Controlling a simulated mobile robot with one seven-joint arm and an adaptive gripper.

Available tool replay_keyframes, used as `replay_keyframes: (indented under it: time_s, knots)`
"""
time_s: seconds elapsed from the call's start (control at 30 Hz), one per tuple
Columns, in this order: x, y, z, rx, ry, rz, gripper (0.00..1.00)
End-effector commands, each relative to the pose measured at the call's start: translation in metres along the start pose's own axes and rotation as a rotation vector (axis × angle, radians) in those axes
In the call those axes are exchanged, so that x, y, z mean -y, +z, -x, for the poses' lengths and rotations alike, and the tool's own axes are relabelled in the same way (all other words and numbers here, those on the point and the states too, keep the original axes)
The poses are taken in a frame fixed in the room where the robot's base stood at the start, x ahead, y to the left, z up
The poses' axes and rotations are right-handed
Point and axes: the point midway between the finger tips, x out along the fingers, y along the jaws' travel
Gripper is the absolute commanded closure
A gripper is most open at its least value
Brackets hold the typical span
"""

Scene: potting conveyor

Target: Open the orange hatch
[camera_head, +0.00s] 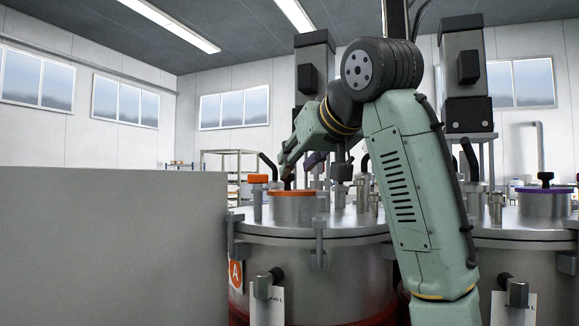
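The orange hatch (293,206) is a short round metal neck with an orange rim, on the lid of the left steel tank (310,285). A dark knob stands up at its top. The hatch looks closed. My gripper (288,173) reaches in from the upper right, and its tip is at the dark knob, just above the orange rim. It is too small and overlapped to tell whether the fingers are open or shut, or whether they touch the knob.
A grey block or wall (115,245) fills the left foreground. An orange-capped post (258,181) stands left of the hatch, with pipes and clamps around the lid. A second tank (535,265) with a purple-rimmed hatch (544,201) stands right, behind my arm.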

Motion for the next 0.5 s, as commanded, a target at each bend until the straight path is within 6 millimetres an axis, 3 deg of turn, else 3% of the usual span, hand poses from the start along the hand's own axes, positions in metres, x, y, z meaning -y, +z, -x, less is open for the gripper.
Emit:
replay_keyframes:
  time_s: [0.2,0.5]
  knots:
    - [-0.001,-0.002,-0.034,0.001,0.001,-0.001,0.69]
    - [0.000,0.000,-0.047,-0.002,0.000,0.001,0.69]
